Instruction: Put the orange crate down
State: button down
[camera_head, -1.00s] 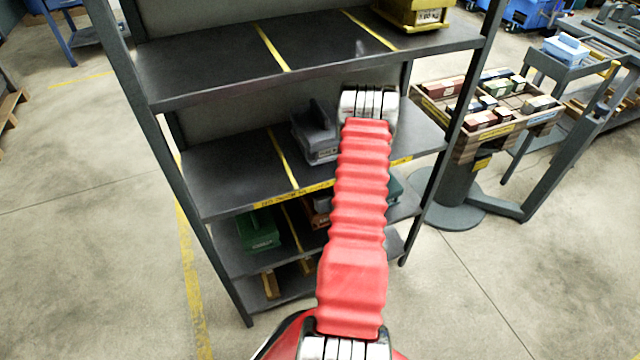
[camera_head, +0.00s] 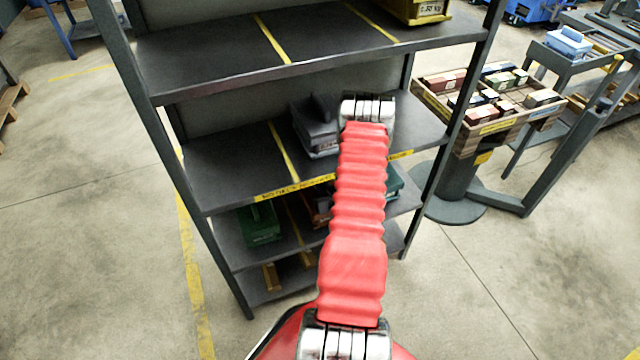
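A small part of an orange crate (camera_head: 318,211) shows on the shelf level below the middle one, just left of my red arm. Most of it is hidden behind my arm and the shelf above. My arm reaches up the picture in front of the rack, and its metal joint shows at the level of the middle shelf. My gripper is not visible, so I cannot tell whether it touches the crate.
The dark rack (camera_head: 215,165) has yellow dividing lines. A grey crate (camera_head: 316,128) stands on the middle shelf, a green crate (camera_head: 260,224) lower left, and a yellow crate (camera_head: 418,10) on top. A wooden tray of boxes (camera_head: 468,128) stands to the right.

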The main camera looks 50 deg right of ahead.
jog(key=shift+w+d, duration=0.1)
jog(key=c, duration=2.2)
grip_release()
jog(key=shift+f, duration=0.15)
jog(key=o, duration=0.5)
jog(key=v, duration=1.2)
